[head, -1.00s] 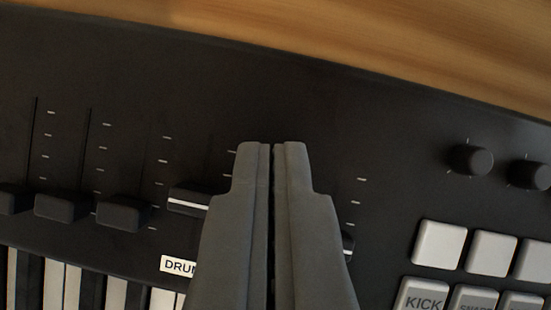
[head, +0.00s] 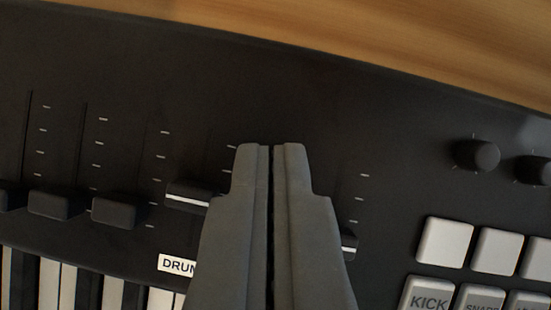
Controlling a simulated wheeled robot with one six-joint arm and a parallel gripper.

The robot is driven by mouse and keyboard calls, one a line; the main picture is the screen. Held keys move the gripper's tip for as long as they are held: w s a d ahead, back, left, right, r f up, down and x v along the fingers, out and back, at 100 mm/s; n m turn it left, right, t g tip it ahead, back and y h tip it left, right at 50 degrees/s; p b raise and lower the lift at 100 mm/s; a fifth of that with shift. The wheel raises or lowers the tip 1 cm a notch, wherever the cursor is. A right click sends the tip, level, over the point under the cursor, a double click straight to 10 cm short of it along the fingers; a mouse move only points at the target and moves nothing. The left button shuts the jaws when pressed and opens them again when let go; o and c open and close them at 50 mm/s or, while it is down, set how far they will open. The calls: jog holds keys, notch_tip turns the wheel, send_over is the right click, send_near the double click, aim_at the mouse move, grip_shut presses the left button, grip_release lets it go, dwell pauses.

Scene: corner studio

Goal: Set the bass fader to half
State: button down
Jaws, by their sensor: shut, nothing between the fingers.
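My gripper (head: 272,150) is shut and empty, pointing up the picture over the fader section of a dark keyboard controller (head: 330,110). A row of black fader caps lies to its left. The nearest is a cap with a white line (head: 188,196), above a label reading "DRU..." (head: 177,264) that my gripper partly covers. Two plain caps, one (head: 115,212) and another (head: 50,206), sit low on their scales. To the right, a cap with a white line (head: 349,246) is partly hidden by my gripper. The bass label is not visible, so I cannot tell which fader is bass.
Two round knobs, one (head: 476,155) and another (head: 534,168), stand at the right. Pale pads, one (head: 444,242) blank and one marked KICK (head: 428,297), lie below them. Piano keys (head: 80,286) run along the lower left. A wooden surface (head: 400,50) lies beyond the controller's far edge.

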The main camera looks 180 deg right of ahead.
jog(key=shift+s+a, duration=0.25)
jog(key=shift+s, duration=0.4)
dwell(0.8)
jog(key=shift+r, duration=0.1)
jog(key=shift+r, duration=0.45)
notch_tip(320, 180, up, 7)
dwell(1.1)
jog(key=s+a+r, duration=0.1)
jog(key=s+a, duration=0.2)
jog(key=s, duration=0.6)
jog(key=s+a+r, duration=0.1)
jog(key=s+a, duration=0.2)
jog(key=s, duration=0.7)
jog(key=s+a+r, duration=0.2)
jog(key=s+a, duration=0.1)
jog(key=s, duration=0.6)
jog(key=shift+s, duration=0.3)
dwell(1.5)
